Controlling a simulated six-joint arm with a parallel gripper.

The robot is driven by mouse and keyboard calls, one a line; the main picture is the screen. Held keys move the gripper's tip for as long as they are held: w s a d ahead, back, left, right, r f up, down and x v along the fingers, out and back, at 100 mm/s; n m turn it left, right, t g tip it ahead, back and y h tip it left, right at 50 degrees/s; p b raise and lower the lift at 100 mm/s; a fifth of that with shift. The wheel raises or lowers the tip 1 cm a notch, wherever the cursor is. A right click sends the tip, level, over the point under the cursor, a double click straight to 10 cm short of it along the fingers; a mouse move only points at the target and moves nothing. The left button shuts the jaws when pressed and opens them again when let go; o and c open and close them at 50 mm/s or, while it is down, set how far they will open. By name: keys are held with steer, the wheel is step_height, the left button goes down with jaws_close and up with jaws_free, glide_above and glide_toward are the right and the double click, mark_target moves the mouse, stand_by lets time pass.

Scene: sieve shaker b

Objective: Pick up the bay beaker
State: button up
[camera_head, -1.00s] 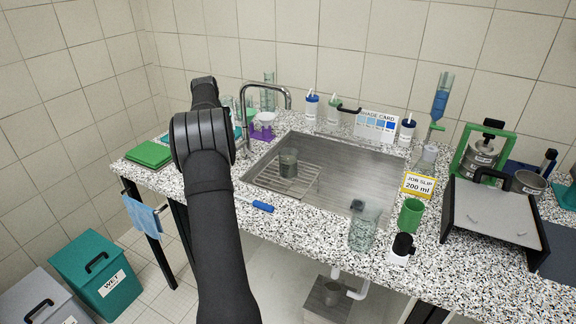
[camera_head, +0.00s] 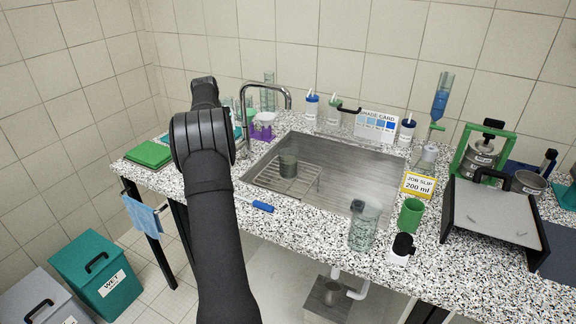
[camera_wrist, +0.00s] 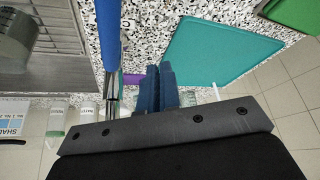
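No beaker carries a readable "bay" label, so I cannot tell which one is meant. A grey glass beaker (camera_head: 288,166) stands upright on the wire rack in the sink; it shows partly at the left of the wrist view (camera_wrist: 28,38). A larger clear beaker (camera_head: 364,228) stands on the counter's front edge. A small grey vessel (camera_head: 332,292) sits in the space under the sink. My gripper (camera_wrist: 160,86) shows two dark blue fingers close together with nothing visible between them, above the counter left of the sink.
The sink (camera_head: 345,180) has a wire rack (camera_head: 300,184). A blue-handled tool (camera_head: 262,206) lies at its front-left. A green cup (camera_head: 410,215), job slip (camera_head: 419,185) and tray (camera_head: 492,213) stand at right. A teal mat (camera_wrist: 225,45) and tap (camera_head: 245,120) are near my gripper.

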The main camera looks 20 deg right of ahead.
steer(key=o, duration=1.7)
